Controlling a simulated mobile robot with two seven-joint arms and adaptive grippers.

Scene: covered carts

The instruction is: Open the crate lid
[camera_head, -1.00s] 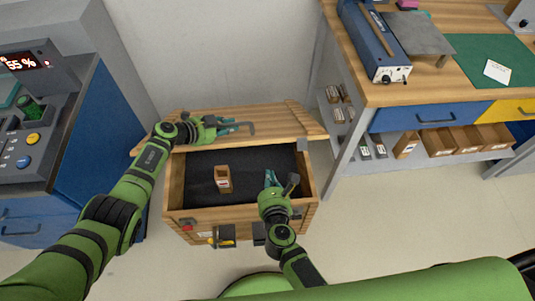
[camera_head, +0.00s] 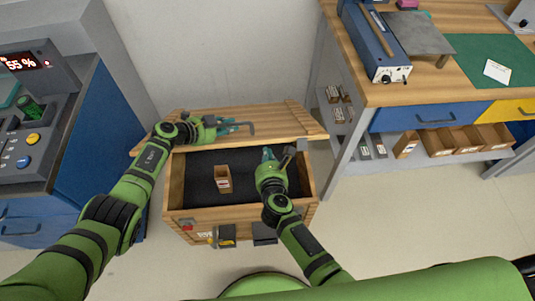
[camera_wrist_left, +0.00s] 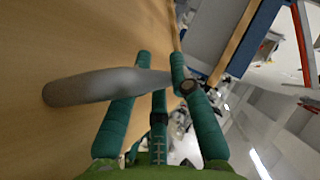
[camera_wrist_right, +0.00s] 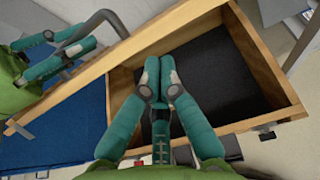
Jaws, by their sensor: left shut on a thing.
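The wooden crate (camera_head: 240,213) stands on the floor with its lid (camera_head: 270,118) raised and leaning back behind the opening. My left gripper (camera_head: 232,127) is shut on the grey lid handle (camera_head: 250,127). The left wrist view shows the handle (camera_wrist_left: 95,87) crossing between the teal fingers (camera_wrist_left: 160,65). My right gripper (camera_head: 268,153) is over the right part of the crate's opening, near the lid's lower edge. In the right wrist view its fingers (camera_wrist_right: 160,65) are together with nothing seen between them. The dark crate inside (camera_wrist_right: 215,75) shows beyond them.
A small brown box (camera_head: 222,180) stands inside the crate. A blue cabinet with a control panel (camera_head: 35,150) is at left. A workbench (camera_head: 410,90) with a shelf of small bins is at right. The wall (camera_head: 215,50) is close behind the lid.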

